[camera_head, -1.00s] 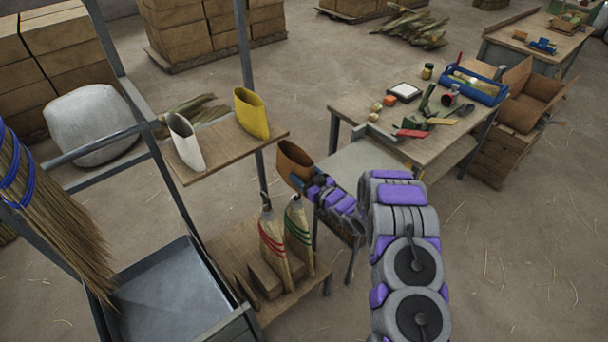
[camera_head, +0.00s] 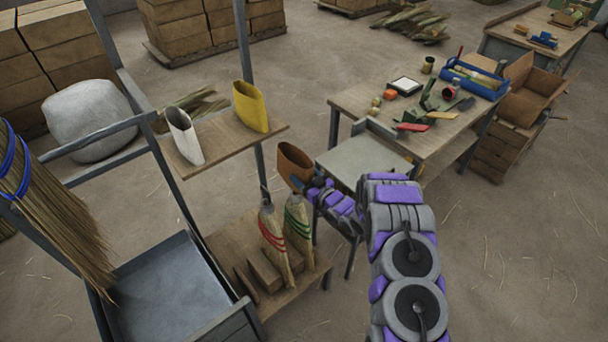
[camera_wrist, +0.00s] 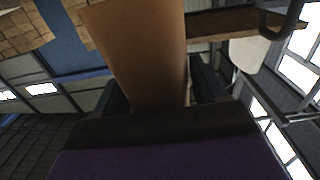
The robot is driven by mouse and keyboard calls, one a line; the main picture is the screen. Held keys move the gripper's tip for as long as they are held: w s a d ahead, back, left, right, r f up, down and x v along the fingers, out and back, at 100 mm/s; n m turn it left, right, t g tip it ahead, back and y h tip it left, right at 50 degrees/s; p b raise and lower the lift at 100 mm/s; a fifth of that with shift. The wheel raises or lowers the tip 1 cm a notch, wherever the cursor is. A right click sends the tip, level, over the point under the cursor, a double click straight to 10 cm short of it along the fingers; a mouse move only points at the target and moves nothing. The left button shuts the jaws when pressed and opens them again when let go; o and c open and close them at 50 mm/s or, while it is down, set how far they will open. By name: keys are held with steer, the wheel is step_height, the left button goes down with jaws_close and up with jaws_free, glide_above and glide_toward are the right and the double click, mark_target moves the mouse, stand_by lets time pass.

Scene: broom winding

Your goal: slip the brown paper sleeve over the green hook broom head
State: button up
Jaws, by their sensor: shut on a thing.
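The brown paper sleeve (camera_head: 294,165) is held upright in my gripper (camera_head: 308,188), just above the broom heads in the head view. In the wrist view the sleeve (camera_wrist: 140,50) fills the middle, between the two dark fingers of my gripper (camera_wrist: 160,92). The green-banded broom head (camera_head: 297,222) stands bristles-down on a low wooden shelf, its top just below the sleeve. The sleeve's lower end is close to its hook, and the hook is mostly hidden behind the sleeve and gripper. I cannot tell whether they touch.
A red-banded broom head (camera_head: 271,238) stands close on the left. A white sleeve (camera_head: 184,136) and a yellow sleeve (camera_head: 250,107) stand on the upper shelf (camera_head: 215,145). A metal post rises behind. A cluttered workbench (camera_head: 365,105) is at the right.

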steer(key=shift+f+b, duration=0.35)
steer(key=shift+f, duration=1.2)
steer(key=shift+f, duration=0.15)
steer(key=b, duration=0.2)
glide_above(304, 218)
steer(key=shift+f, duration=3.8)
steer(key=shift+w+f+b, duration=0.15)
steer(key=shift+f+b, duration=0.25)
steer(key=shift+f, duration=0.2)
steer(key=shift+f, duration=0.1)
steer(key=shift+f+b, duration=2.9)
steer(key=shift+f, duration=3.5)
